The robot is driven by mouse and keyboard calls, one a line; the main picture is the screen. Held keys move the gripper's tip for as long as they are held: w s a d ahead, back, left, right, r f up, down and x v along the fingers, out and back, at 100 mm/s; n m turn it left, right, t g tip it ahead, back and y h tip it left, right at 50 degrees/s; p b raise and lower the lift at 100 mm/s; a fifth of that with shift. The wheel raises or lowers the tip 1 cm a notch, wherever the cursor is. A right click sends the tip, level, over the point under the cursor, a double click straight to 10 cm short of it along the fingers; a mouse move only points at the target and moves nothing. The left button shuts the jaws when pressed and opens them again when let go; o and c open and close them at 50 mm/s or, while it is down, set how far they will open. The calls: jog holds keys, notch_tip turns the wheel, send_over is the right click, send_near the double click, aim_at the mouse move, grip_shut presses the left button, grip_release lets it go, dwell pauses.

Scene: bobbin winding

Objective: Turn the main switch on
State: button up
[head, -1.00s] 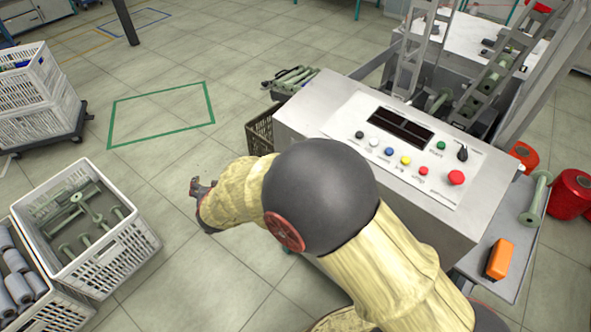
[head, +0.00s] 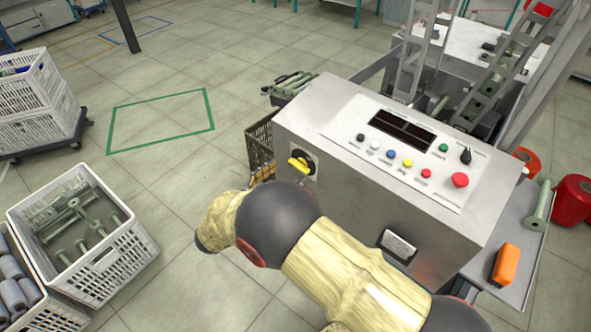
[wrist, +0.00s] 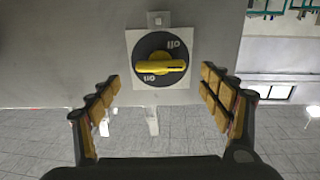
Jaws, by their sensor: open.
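The main switch is a yellow rotary handle (wrist: 160,66) on a black dial with a square white plate, on the grey cabinet's side wall. In the wrist view its handle lies level, with "off" upside down at upper right and "on" at lower left; I cannot tell which label it points to. It also shows in the head view as a yellow handle (head: 300,164). My gripper (wrist: 160,80) is open and empty, facing the switch, with one padded finger on each side and apart from the handle.
The cabinet's top carries a control panel (head: 393,147) with coloured buttons, a red stop knob (head: 460,180) and a black selector. White crates (head: 130,262) stand at left. The floor between is clear.

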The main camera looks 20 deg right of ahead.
aim_at(299, 166)
jog(key=shift+b+x, duration=0.7)
jog(key=shift+x, duration=1.9)
jog(key=c, duration=0.3)
jog(key=c, duration=0.8)
jog(key=shift+c, duration=0.3)
jog(key=shift+m, duration=0.4)
jog(key=m, duration=0.5)
jog(key=shift+f, duration=0.1)
jog(key=m+b, duration=0.2)
jog(key=m, duration=0.4)
jog(key=shift+s, duration=0.1)
jog(key=shift+b, duration=0.3)
